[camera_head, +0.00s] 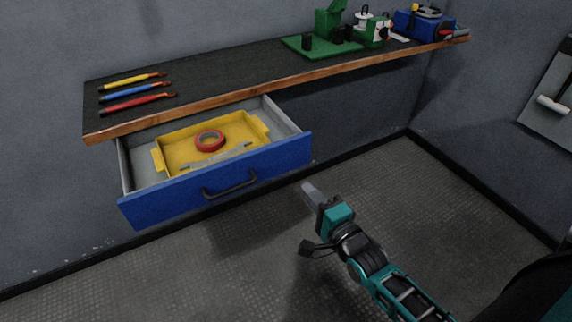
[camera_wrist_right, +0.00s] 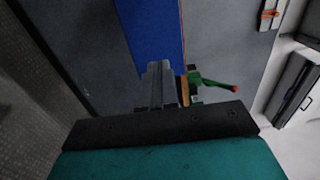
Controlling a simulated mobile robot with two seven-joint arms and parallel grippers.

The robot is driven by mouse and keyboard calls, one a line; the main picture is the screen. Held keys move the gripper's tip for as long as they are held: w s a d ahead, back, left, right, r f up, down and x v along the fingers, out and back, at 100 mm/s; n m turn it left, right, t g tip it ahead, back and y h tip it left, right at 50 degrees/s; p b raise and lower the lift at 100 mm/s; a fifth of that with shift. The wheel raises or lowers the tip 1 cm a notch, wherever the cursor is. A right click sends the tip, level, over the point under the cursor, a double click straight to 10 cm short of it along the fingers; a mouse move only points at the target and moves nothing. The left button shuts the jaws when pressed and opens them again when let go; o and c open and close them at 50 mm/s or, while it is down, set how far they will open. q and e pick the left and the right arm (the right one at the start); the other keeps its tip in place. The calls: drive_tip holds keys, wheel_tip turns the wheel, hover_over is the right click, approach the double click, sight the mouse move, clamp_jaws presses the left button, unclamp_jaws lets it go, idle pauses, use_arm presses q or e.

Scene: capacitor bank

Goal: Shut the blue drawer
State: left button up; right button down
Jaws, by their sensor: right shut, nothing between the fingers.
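The blue drawer (camera_head: 215,182) is pulled out beneath the workbench in the head view. Its dark handle (camera_head: 230,184) is on the front panel. Inside lies a yellow tray (camera_head: 172,135) with a red ring (camera_head: 209,140) and a grey wrench (camera_head: 215,158). My right gripper (camera_head: 310,190) is shut and empty, in front of and to the right of the drawer front. In the right wrist view the shut fingers (camera_wrist_right: 158,88) appear in front of the blue drawer panel (camera_wrist_right: 152,30); whether they touch it I cannot tell. My left gripper is not in view.
The workbench (camera_head: 220,77) has a wooden front edge above the drawer. Three coloured tools (camera_head: 135,91) lie at its left; a green fixture (camera_head: 322,44) and a blue toolbox (camera_head: 418,22) stand at its right. The floor (camera_head: 240,260) in front is clear.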

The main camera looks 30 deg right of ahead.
sight(281, 158)
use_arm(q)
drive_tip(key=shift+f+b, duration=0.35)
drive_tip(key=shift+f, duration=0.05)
use_arm(e)
drive_tip(key=w, duration=1)
drive_tip(key=shift+w+a, duration=0.25)
drive_tip(key=shift+w, duration=0.15)
